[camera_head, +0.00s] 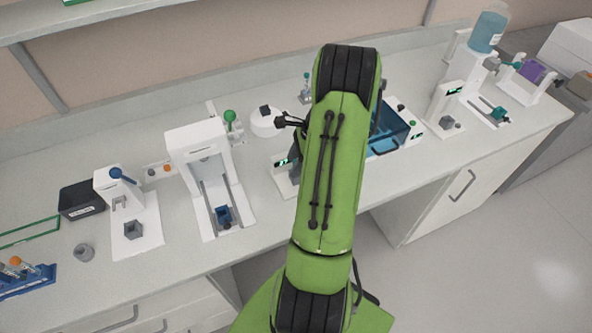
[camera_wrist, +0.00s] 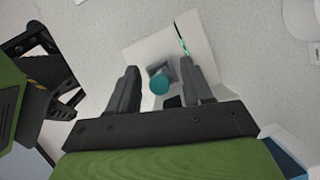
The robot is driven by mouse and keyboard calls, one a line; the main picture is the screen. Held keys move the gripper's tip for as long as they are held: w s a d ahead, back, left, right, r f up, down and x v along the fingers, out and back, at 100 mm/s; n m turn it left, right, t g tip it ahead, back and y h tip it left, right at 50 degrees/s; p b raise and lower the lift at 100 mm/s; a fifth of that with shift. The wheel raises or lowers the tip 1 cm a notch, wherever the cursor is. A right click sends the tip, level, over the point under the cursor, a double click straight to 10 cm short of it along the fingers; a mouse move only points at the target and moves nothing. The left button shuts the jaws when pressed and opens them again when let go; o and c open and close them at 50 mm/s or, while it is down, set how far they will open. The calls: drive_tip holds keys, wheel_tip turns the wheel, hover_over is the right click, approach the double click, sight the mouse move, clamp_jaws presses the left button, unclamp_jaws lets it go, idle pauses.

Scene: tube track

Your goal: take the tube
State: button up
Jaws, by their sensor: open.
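A tube with a round teal cap (camera_wrist: 159,85) shows end-on in the wrist view. It appears to stand in a grey square holder (camera_wrist: 159,69) on a white device (camera_wrist: 143,50); only its top is visible. My gripper (camera_wrist: 159,70) is open, with one dark finger on each side of the cap and a gap on both sides. I cannot tell how far the fingertips are above the tube. In the head view my green arm hides this tube and most of my gripper; part of the white device (camera_head: 281,176) shows left of the arm.
A blue clear-walled bath (camera_head: 388,137) stands right of my arm. A white press-like device (camera_head: 197,140) and a smaller white device (camera_head: 128,190) stand to the left. A blue rack (camera_head: 28,281) with orange-capped tubes is at far left. Bare counter (camera_head: 262,215) lies in front.

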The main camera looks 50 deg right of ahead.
drive_tip(key=shift+r, duration=0.1)
clamp_jaws()
wheel_tip(320, 180, up, 10)
drive_tip(key=shift+p, duration=0.85)
